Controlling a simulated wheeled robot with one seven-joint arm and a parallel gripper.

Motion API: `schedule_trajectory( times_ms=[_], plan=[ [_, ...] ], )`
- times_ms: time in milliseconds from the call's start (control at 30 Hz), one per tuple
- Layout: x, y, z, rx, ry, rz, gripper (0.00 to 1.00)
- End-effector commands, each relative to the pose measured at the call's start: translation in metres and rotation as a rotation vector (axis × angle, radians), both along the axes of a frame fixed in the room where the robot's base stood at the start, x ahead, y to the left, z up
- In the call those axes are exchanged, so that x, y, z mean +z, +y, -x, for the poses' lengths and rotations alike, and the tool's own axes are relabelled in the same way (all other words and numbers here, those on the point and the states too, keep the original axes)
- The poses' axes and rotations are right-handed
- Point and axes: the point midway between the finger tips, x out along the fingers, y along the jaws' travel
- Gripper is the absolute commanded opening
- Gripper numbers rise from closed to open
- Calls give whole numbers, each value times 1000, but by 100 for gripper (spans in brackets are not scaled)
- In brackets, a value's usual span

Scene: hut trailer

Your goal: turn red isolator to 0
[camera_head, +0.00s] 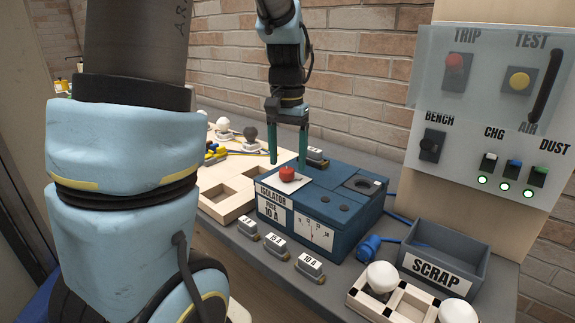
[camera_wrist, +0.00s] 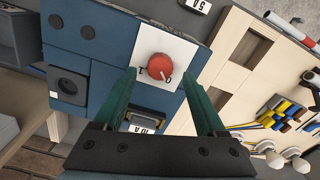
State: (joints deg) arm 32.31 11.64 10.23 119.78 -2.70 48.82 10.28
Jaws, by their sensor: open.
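The red isolator (camera_head: 287,173) is a round red knob on a white plate on top of a blue box (camera_head: 330,205) labelled "ISOLATOR" and "10 A". In the wrist view the red knob (camera_wrist: 160,67) sits on its white plate, with an "O" mark beside it at lower right and another mark at lower left. My gripper (camera_head: 288,163) is open, its green fingers pointing down above and just behind the knob. In the wrist view my gripper (camera_wrist: 162,78) has its fingertips on either side of the knob's lower edge, with gaps on both sides. Contact cannot be seen.
A "SCRAP" bin (camera_head: 461,244) and a blue plug (camera_head: 369,248) are to the right. A wooden tray (camera_head: 227,199) is to the left. A switch panel (camera_head: 480,150) stands at the right.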

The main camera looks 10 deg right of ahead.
Motion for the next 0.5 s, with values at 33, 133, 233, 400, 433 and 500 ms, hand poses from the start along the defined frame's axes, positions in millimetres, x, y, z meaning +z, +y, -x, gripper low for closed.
schedule_trajectory(
  times_ms=[33,133,233,400,433,500],
  plan=[
    [9,0,-1,0,-7,3,74],
    [30,-1,-1,-1,-7,4,74],
    [50,-1,-1,-1,-6,4,74],
    [74,0,-1,0,-3,2,74],
    [77,0,-1,0,-3,2,74],
    [82,0,0,0,-1,1,74]
  ],
)
